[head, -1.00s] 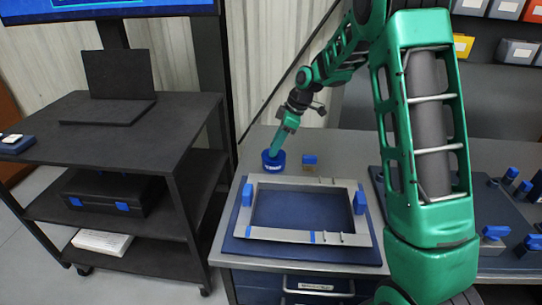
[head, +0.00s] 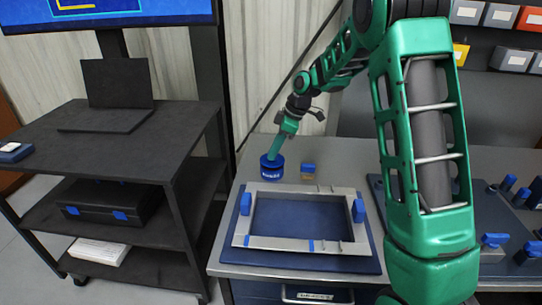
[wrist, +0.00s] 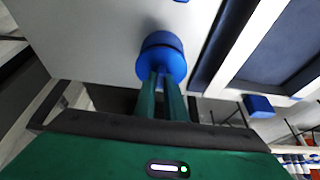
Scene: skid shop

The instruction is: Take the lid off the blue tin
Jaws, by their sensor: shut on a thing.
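The blue tin (head: 272,174) stands upright on the grey bench near its back left corner, with a light label on its side. Its blue lid (wrist: 162,64) sits on top. In the wrist view the tin body (wrist: 161,40) shows just beyond the lid. My gripper (head: 274,156) comes down from above and is shut on the lid. In the wrist view its two green fingers (wrist: 161,80) reach the middle of the lid. The exact grip is partly hidden by the fingers. I cannot make out a gap between lid and tin.
A pale rectangular frame with blue clamps (head: 270,245) lies on a blue board in front of the tin. A small block with a blue top (head: 308,170) stands close to the tin's right. A dark cart (head: 60,150) stands left of the bench.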

